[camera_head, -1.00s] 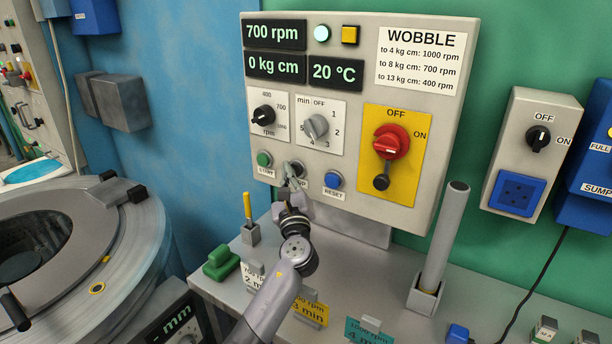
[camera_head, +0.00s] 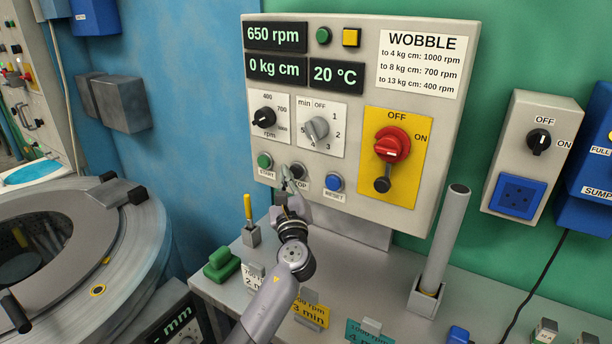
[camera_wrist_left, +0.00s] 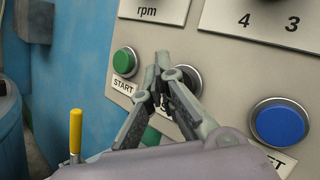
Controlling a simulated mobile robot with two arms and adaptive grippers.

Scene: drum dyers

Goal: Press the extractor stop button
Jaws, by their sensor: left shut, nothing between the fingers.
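The extractor control panel (camera_head: 350,120) hangs on the green wall. Its dark stop button (camera_head: 301,169) sits between the green start button (camera_head: 265,160) and the blue reset button (camera_head: 333,182). My left gripper (camera_head: 287,176) is shut and empty, its tips just left of the stop button. In the left wrist view the fingers (camera_wrist_left: 163,70) overlap the dark stop button (camera_wrist_left: 188,82) and cover much of it and its label. I cannot tell whether the tips touch the panel. The display (camera_head: 275,37) reads 650 rpm, and the round lamp (camera_head: 323,36) is dark green. My right gripper is not in view.
A red main switch (camera_head: 391,143) on a yellow plate sits right of the buttons. Below stand a yellow pencil-like stick (camera_head: 247,208) in a holder, a green block (camera_head: 221,262) and a grey tube (camera_head: 446,235). The round drum (camera_head: 120,250) is at the left.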

